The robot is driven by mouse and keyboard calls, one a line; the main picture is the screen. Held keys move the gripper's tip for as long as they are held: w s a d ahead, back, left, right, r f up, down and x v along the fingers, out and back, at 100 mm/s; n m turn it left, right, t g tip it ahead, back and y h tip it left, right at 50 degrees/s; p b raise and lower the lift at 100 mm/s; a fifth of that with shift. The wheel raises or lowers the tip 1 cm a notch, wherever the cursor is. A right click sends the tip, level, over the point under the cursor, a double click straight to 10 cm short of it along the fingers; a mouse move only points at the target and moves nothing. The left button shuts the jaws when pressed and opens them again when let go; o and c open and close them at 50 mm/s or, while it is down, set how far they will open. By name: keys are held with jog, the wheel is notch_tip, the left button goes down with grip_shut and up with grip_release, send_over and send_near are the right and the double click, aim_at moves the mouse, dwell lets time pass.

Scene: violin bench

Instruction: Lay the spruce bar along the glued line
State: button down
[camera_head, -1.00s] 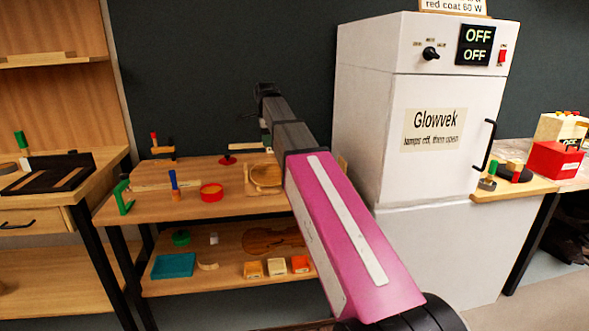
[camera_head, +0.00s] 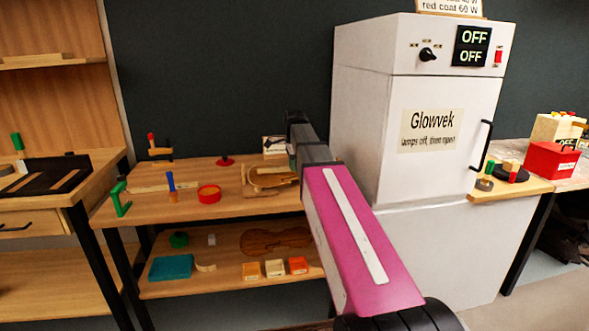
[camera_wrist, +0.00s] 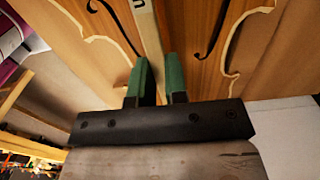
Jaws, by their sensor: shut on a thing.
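The spruce bar (camera_wrist: 146,28) is a pale narrow strip with a dark letter mark. In the wrist view it runs upward from between the green fingertips of my gripper (camera_wrist: 157,82), which is shut on it. Behind it is the violin plate (camera_wrist: 182,22), brown wood with a dark f-hole on each side of the bar. I cannot tell whether the bar touches the plate. No glued line shows. In the head view the plate (camera_head: 262,180) is on the middle bench, partly behind my arm, and the fingertips cannot be made out.
The bench (camera_head: 140,205) also holds a red round container (camera_head: 209,194), a blue-handled tool (camera_head: 172,186) and a green clamp (camera_head: 119,198). A violin-shaped piece (camera_head: 275,241) and small boxes lie on the shelf below. The white Glowvek cabinet (camera_head: 420,180) stands close on the right.

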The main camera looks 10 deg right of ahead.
jog(key=shift+f, duration=0.6)
jog(key=c, duration=1.1)
grip_release()
jog(key=shift+f, duration=0.1)
jog(key=shift+c, duration=0.2)
notch_tip(320, 180, up, 12)
